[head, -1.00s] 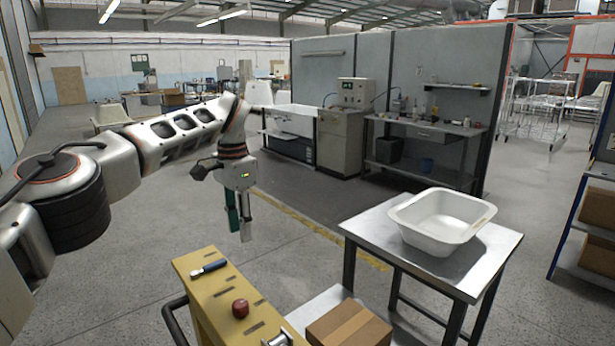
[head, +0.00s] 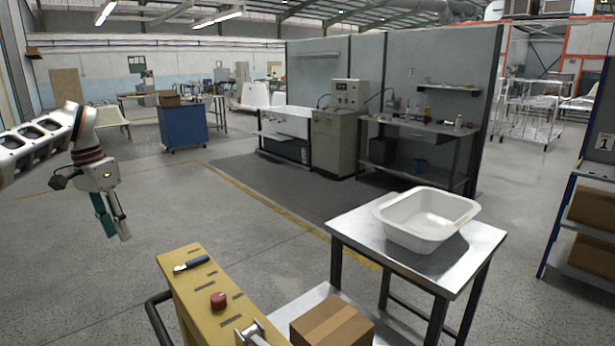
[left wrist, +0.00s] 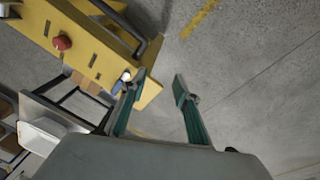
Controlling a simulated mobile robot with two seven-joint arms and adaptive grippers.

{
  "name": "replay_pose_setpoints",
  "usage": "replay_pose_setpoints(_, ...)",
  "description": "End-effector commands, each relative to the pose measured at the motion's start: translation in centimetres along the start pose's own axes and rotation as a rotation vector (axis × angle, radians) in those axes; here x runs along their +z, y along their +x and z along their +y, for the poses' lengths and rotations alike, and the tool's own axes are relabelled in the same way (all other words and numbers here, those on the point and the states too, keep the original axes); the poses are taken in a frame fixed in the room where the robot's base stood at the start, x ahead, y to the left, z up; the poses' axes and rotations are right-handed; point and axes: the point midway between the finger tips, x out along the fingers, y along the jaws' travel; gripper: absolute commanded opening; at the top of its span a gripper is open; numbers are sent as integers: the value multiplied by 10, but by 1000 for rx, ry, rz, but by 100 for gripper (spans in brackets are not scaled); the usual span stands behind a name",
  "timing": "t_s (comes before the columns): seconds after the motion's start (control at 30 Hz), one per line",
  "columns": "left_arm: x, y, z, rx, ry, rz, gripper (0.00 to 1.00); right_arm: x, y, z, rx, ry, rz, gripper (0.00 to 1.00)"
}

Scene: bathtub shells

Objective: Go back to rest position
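My left gripper (head: 116,226) hangs fingers down over bare floor at the left of the head view, left of the yellow cart. In the left wrist view its two green-sided fingers (left wrist: 163,82) are spread apart with nothing between them. A white bathtub shell (head: 428,219) stands upright on a metal table (head: 350,226) at the right, well away from the gripper. The shell also shows at the lower left of the left wrist view (left wrist: 42,137). My right gripper is not in the head view.
A blue cabinet (head: 183,126) stands farther back. The floor around the left gripper is clear.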

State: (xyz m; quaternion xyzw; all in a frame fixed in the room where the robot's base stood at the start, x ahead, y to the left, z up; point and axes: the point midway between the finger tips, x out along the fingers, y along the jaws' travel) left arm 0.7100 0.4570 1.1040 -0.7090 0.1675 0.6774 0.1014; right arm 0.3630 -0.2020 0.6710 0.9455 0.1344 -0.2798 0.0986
Motion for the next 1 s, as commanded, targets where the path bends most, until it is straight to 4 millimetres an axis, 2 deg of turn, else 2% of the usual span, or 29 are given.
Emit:
replay_pose_setpoints(0.03,24,-1,-30,9,-59,9,31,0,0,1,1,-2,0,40)
replay_pose_setpoints(0.1,53,-2,-61,19,-124,20,31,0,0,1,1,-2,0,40)
replay_pose_setpoints(0.2,90,-2,-97,31,-203,34,31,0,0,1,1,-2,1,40)
replay_pose_setpoints(0.4,153,-1,-146,50,-326,55,31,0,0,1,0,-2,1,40)
replay_pose_setpoints(0.57,200,2,-174,63,-408,69,31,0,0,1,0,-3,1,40)
replay_pose_setpoints(0.6,184,19,-164,73,-331,67,31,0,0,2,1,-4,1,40)
replay_pose_setpoints(0.87,144,101,-126,139,7,132,31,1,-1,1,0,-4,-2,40)
replay_pose_setpoints(1.0,122,157,-91,190,223,207,31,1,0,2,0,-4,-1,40)
